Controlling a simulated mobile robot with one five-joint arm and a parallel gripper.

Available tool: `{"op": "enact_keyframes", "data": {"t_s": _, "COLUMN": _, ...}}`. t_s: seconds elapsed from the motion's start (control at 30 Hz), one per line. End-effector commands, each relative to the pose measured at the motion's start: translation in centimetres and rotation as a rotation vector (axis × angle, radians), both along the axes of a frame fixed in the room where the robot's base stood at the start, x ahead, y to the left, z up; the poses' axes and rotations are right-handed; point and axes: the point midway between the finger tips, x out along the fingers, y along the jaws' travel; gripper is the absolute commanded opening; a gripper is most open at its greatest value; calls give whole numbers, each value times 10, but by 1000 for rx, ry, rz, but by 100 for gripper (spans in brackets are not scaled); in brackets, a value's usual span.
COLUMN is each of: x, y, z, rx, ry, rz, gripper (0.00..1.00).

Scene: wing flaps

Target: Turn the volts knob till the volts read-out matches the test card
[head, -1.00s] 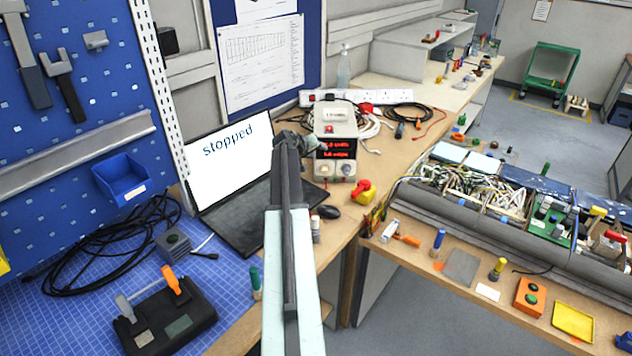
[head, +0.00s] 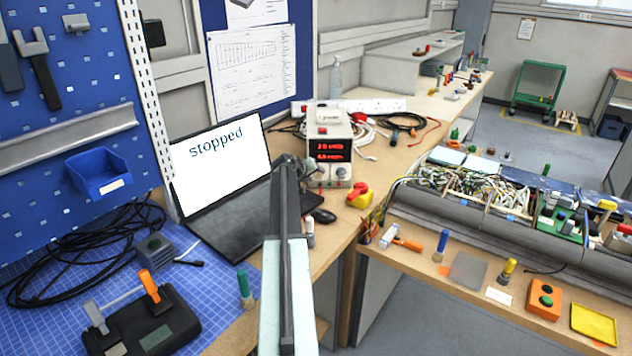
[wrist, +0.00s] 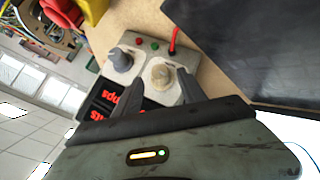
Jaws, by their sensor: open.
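The power supply (head: 319,116) stands on the bench with a lit red read-out (head: 330,150) of two lines, volts above amps; the upper digits look like 2.5 but are small and blurred. A small white card (head: 328,115) sits on top, its print too small to read. My gripper (wrist: 160,77) is open, its fingers on either side of the cream knob (wrist: 161,78) in the wrist view; I cannot tell whether they touch it. A grey knob (wrist: 121,60) is beside it, outside the fingers. In the head view my arm hides part of the supply's left side.
A laptop (head: 222,150) reading "stopped" stands left of the supply. A red and yellow stop button (head: 359,195) and a black mouse (head: 323,215) lie in front. Cables and a white socket strip (head: 375,105) are behind. A wing section (head: 480,215) fills the right.

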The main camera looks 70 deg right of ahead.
Motion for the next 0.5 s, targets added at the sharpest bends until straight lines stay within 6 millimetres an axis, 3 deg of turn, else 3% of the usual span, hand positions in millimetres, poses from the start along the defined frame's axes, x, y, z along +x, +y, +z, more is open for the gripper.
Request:
{"op": "enact_keyframes", "data": {"t_s": 0.03, "x": 0, "y": -10, "z": -12, "rx": 1, "ry": -1, "rz": -1, "gripper": 48}}
{"op": "enact_keyframes", "data": {"t_s": 0.13, "x": -2, "y": -20, "z": -17, "rx": 0, "ry": -1, "rz": -1, "gripper": 48}}
{"op": "enact_keyframes", "data": {"t_s": 0.37, "x": -3, "y": -21, "z": -15, "rx": -1, "ry": 1, "rz": 1, "gripper": 48}}
{"op": "enact_keyframes", "data": {"t_s": 0.4, "x": -3, "y": -21, "z": -15, "rx": 0, "ry": 0, "rz": 2, "gripper": 45}}
{"op": "enact_keyframes", "data": {"t_s": 0.5, "x": -2, "y": -21, "z": -15, "rx": 0, "ry": 0, "rz": 2, "gripper": 18}}
